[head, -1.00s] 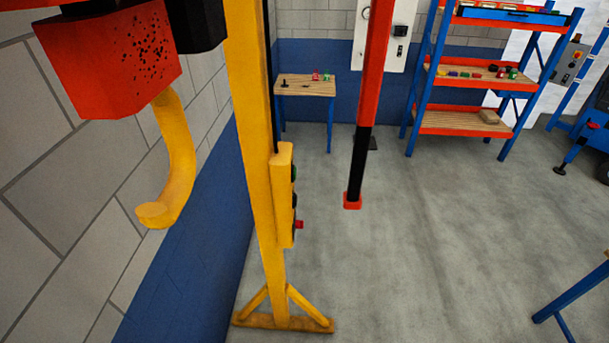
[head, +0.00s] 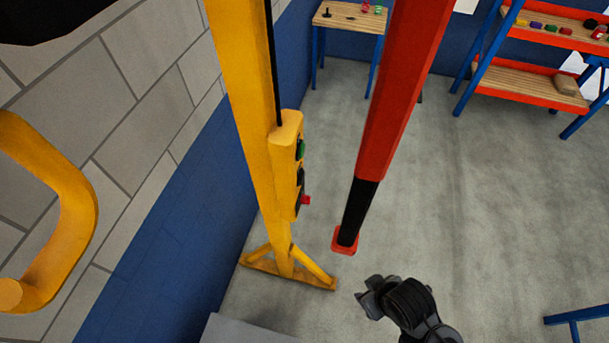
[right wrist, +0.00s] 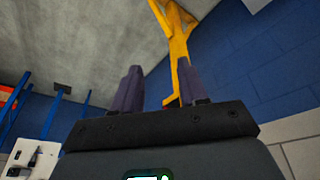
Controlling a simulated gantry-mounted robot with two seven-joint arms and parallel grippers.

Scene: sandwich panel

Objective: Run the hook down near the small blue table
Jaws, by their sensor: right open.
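The yellow hook (head: 78,225) hangs at the left of the head view, in front of the grey block wall; its top is cut off. The small blue table (head: 348,18), with a wooden top and blue legs, stands by the far wall. A yellow push-button pendant (head: 286,165) with green, black and red buttons hangs against the yellow post (head: 240,90). My right gripper (head: 368,298) is low in the head view, right of the post's foot and apart from the pendant. In the right wrist view its fingers (right wrist: 160,80) are spread and empty. My left gripper is not in view.
A red and blue shelf (head: 530,90) stands at the back right. The yellow post has a splayed foot (head: 290,270). The middle floor is clear.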

